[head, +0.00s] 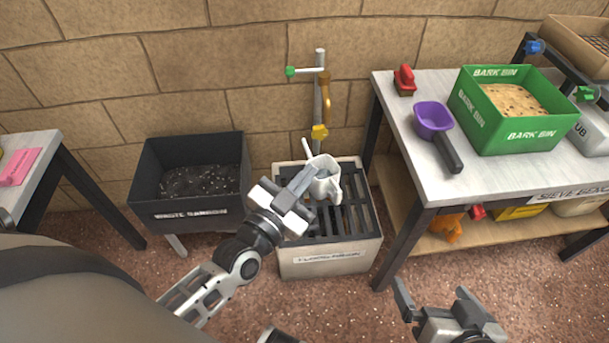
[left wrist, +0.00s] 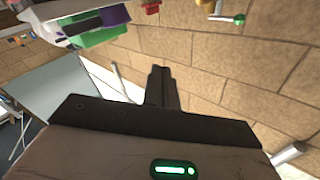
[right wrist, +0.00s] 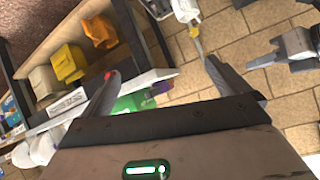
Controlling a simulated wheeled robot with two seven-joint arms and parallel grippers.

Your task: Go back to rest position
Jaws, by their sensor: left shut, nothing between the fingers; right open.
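My left gripper (head: 306,176) is above the drain stand in the head view, its fingers shut with nothing between them. They also show together in the left wrist view (left wrist: 160,82). A pale jug (head: 327,187) stands on the dark grate of the drain stand (head: 330,262), just behind and right of the left fingers in the picture; whether they touch I cannot tell. My right gripper (head: 434,290) is at the lower right of the head view, over the floor before the bench. It is open and empty, and its spread fingers show in the right wrist view (right wrist: 162,84).
A bench (head: 400,135) on the right holds a green bark bin (head: 490,132), a purple scoop (head: 433,118) and a red-handled item (head: 405,82). A tap post (head: 319,85) rises behind the grate. A dark waste bin (head: 190,210) stands left. Floor between is clear.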

